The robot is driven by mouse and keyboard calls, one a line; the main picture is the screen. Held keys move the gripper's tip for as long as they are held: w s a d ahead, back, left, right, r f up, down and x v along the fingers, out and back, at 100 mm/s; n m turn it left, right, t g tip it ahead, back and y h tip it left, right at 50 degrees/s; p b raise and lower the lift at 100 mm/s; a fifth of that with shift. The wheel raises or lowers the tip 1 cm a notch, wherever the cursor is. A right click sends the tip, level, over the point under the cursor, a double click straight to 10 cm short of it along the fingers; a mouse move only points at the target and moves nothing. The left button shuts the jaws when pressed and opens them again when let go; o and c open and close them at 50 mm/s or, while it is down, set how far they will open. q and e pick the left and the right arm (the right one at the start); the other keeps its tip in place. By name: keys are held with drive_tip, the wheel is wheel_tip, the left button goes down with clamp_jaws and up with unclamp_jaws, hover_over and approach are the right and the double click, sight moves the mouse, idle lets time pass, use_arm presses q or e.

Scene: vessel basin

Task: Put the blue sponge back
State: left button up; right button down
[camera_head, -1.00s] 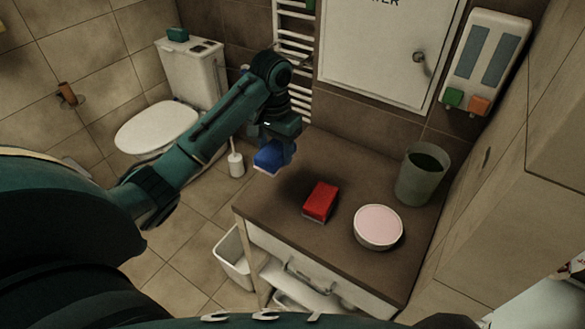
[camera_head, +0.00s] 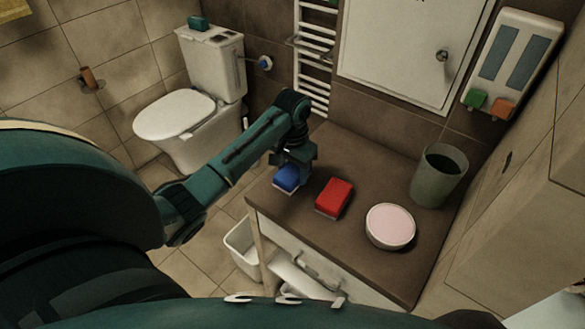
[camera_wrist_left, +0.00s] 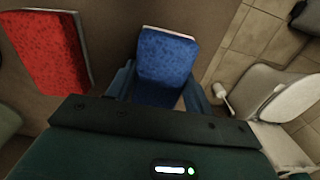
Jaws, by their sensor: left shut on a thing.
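The blue sponge (camera_head: 287,178) is at the left end of the brown counter, below my left gripper (camera_head: 291,172). In the left wrist view the blue sponge (camera_wrist_left: 166,62) sits between the two fingers of my left gripper (camera_wrist_left: 157,85), which is shut on it. The sponge looks at or just above the counter surface; I cannot tell if it touches. A red sponge (camera_head: 334,198) lies on the counter to its right, and it also shows at the left of the wrist view (camera_wrist_left: 45,50). My right gripper is not in view.
The brown counter (camera_head: 370,165) also holds a round pink-topped container (camera_head: 390,227) and a grey-green cup (camera_head: 438,175). A towel radiator (camera_head: 313,60) and white cabinet (camera_head: 410,45) are behind. A white bin (camera_head: 243,247) stands below the counter's left edge. A toilet (camera_head: 190,120) is further left.

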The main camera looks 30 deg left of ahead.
sight(292, 170)
use_arm(q)
drive_tip(key=o, duration=0.9)
drive_tip(key=shift+w+r, duration=0.1)
drive_tip(key=shift+r, duration=5.95)
